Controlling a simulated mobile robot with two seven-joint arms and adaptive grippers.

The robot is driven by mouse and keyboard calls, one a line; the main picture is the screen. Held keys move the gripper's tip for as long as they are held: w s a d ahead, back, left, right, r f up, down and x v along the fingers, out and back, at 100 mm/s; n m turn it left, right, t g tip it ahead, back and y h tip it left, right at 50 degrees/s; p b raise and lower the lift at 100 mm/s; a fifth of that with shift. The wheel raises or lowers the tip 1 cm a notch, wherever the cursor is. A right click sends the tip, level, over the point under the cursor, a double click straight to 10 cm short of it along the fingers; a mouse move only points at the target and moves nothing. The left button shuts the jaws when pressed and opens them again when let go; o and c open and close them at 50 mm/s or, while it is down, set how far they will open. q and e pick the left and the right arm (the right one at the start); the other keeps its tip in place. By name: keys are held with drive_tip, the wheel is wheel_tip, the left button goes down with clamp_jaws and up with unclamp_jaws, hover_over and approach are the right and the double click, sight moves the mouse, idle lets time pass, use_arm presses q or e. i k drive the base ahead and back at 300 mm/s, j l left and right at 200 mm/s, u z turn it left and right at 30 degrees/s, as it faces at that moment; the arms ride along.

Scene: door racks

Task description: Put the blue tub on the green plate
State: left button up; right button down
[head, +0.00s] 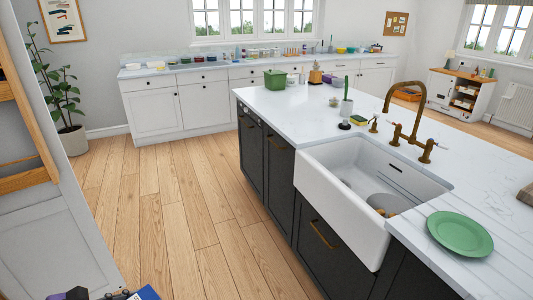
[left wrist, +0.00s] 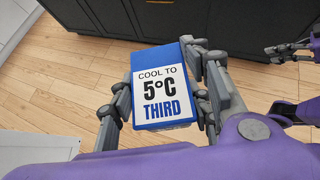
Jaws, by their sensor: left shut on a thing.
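The blue tub (left wrist: 160,60) has a white label reading "COOL TO 5°C THIRD". My left gripper (left wrist: 162,100) is shut on it, with grey fingers on both sides, and holds it above the wooden floor. In the head view the blue tub (head: 146,292) and left gripper (head: 118,295) just show at the bottom edge.
A white sink (head: 350,190) with a brass tap (head: 405,115) is set in the dark island (head: 265,165). A green box (head: 275,79), a cactus pot and a sponge stand on its far part. A wooden board (head: 526,195) lies behind the plate. The floor (head: 185,215) left of the island is clear.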

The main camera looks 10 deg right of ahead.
sight(457, 235)
drive_tip(key=z, duration=1.5)
drive_tip(key=l+z, duration=0.25)
drive_tip(key=l, duration=1.5)
drive_tip(key=i+l, duration=0.8)
drive_tip(key=l, duration=0.2)
